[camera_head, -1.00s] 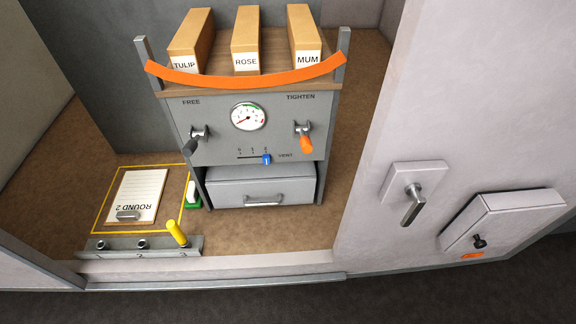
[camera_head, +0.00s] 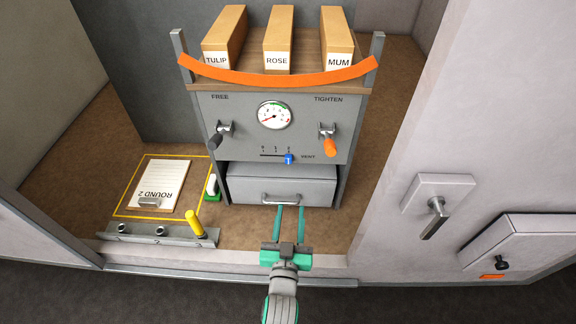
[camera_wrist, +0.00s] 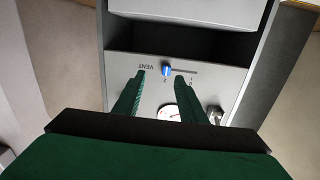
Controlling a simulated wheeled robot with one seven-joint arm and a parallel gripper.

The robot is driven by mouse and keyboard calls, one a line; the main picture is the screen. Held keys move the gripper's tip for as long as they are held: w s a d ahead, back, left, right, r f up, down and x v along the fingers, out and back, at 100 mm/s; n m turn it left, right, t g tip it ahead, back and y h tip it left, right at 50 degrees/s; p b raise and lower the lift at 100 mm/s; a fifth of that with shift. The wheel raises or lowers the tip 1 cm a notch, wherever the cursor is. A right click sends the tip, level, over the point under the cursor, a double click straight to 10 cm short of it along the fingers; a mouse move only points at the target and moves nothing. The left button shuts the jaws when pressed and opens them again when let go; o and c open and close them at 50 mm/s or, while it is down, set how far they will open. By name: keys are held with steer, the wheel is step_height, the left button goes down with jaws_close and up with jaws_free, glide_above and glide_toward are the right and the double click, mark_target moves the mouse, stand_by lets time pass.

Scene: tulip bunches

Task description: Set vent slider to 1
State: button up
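The vent slider is a small blue knob (camera_head: 289,159) on a short horizontal slot at the lower front of the grey panel (camera_head: 240,148). It sits at the right end of the slot, by the mark 2 and the word VENT. The wrist view, turned upside down, shows the blue knob (camera_wrist: 166,71) at the slot's left end. My gripper (camera_head: 288,208) is in front of the drawer, below the slider in the head view. Its two green fingers (camera_wrist: 159,76) are apart with nothing between them. The knob appears beyond the fingertips, and I see no contact.
A grey drawer (camera_head: 250,185) with a handle is under the panel. A black lever (camera_head: 217,140) and an orange lever (camera_head: 328,145) flank the gauge (camera_head: 275,115). A yellow peg (camera_head: 196,223) stands at the lower left. A door handle (camera_head: 434,218) is on the right wall.

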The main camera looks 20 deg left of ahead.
steer(key=n+y, duration=0.1)
glide_toward(289, 161)
steer(key=x, duration=0.8)
steer(key=shift+a, duration=0.15)
steer(key=shift+c, duration=0.4)
jaws_close()
